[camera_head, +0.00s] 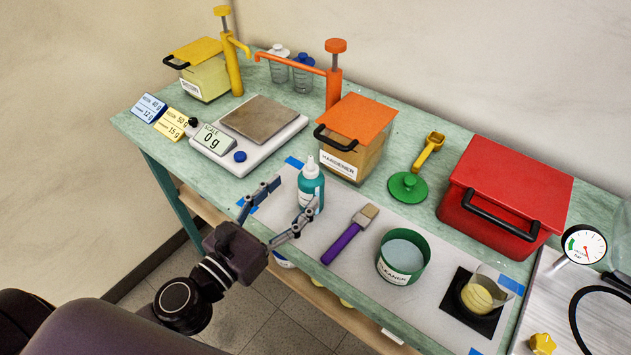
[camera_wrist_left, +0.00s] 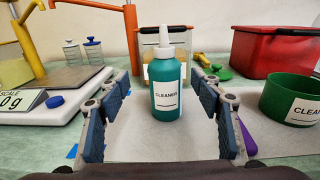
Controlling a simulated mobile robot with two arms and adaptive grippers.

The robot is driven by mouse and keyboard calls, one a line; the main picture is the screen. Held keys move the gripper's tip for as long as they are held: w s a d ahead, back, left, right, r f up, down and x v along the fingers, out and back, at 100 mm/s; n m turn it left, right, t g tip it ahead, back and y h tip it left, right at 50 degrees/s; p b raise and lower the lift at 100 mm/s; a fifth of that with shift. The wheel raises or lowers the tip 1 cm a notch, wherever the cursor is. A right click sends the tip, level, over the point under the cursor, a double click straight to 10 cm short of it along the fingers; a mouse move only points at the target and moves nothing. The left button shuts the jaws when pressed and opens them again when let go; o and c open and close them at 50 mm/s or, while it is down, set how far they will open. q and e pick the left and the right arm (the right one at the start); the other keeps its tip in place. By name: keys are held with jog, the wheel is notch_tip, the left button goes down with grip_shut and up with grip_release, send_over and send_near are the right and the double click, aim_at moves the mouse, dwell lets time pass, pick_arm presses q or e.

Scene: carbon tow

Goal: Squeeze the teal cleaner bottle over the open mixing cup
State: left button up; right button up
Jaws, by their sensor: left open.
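The teal cleaner bottle (camera_head: 311,190) stands upright on the pale mat, with a white nozzle on top. In the left wrist view the bottle (camera_wrist_left: 165,88) is centred between my finger pads, its label facing me. My left gripper (camera_head: 288,203) is open, one finger to each side of the bottle's near side; clear gaps show on both sides in the wrist view (camera_wrist_left: 163,115). A clear open cup (camera_head: 480,295) with pale yellow contents, apparently the mixing cup, stands on a black square at the right. My right gripper is not in view.
A green tub (camera_head: 384,268) labelled cleaner and a purple-handled brush (camera_head: 345,239) lie between bottle and cup. Behind are the hardener container (camera_head: 345,160), a green lid (camera_head: 408,187) and a red box (camera_head: 512,185). The scale (camera_head: 248,135) is left of the bottle.

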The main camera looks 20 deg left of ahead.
aim_at(302, 187)
pick_arm(q)
jog(key=shift+w+d+r, duration=0.1)
jog(key=shift+w+r, duration=0.05)
jog(key=shift+w, duration=0.1)
jog(key=shift+w+d+p, duration=0.15)
jog(key=shift+w+p, duration=0.1)
jog(key=shift+p, duration=0.05)
jog(key=p+x, duration=0.1)
jog(key=x, duration=0.1)
jog(key=p+x, duration=0.1)
jog(key=shift+w+d+r, duration=0.25)
jog(key=shift+d, duration=0.15)
jog(key=shift+w+d+f, duration=0.15)
jog(key=shift+w+d, duration=0.05)
jog(key=shift+w, duration=0.3)
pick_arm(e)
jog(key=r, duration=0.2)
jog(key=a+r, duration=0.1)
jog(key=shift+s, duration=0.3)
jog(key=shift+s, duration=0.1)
pick_arm(q)
jog(key=c, duration=1.3)
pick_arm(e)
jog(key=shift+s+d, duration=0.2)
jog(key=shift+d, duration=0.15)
pick_arm(q)
jog(key=shift+c, duration=0.2)
